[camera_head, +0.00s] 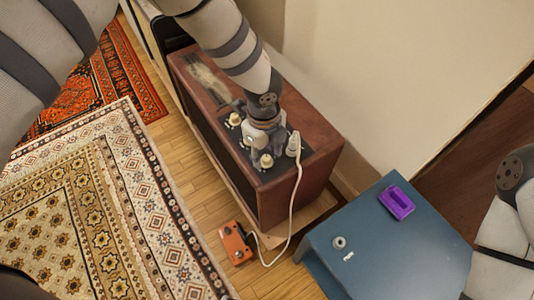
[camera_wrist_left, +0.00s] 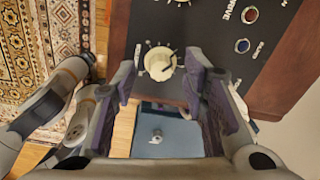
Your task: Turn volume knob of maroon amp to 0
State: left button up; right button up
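The maroon amp (camera_head: 316,128) stands on the floor against the wall, its dark control panel (camera_wrist_left: 225,35) on top. Cream knobs show on the panel: one (camera_head: 234,119) left of my left gripper (camera_head: 262,138), another (camera_head: 266,160) just below it. In the left wrist view a round cream knob (camera_wrist_left: 160,63) with a dark pointer mark and dial ticks lies between the two fingertips of my left gripper (camera_wrist_left: 160,78). The fingers are apart, with visible gaps beside the knob. I cannot read a volume label. My right gripper is out of view.
A white cable (camera_head: 296,195) runs from a plug on the amp to an orange pedal (camera_head: 235,242) on the floor. A blue table (camera_head: 400,250) carries a purple object (camera_head: 397,202) and a small round grey item (camera_head: 339,242). Patterned rugs (camera_head: 75,215) lie left.

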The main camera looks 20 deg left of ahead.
pick_arm(q)
jog(key=shift+f, duration=0.7)
grip_shut()
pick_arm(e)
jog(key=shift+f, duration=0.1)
pick_arm(q)
jog(key=n, duration=0.3)
jog(key=shift+r+n+p, duration=0.1)
jog(key=shift+n+p, duration=0.3)
jog(key=n, duration=0.4)
jog(key=shift+n+p, duration=0.3)
jog(key=n, duration=0.4)
jog(key=shift+d, duration=0.1)
jog(key=shift+n, duration=2.2)
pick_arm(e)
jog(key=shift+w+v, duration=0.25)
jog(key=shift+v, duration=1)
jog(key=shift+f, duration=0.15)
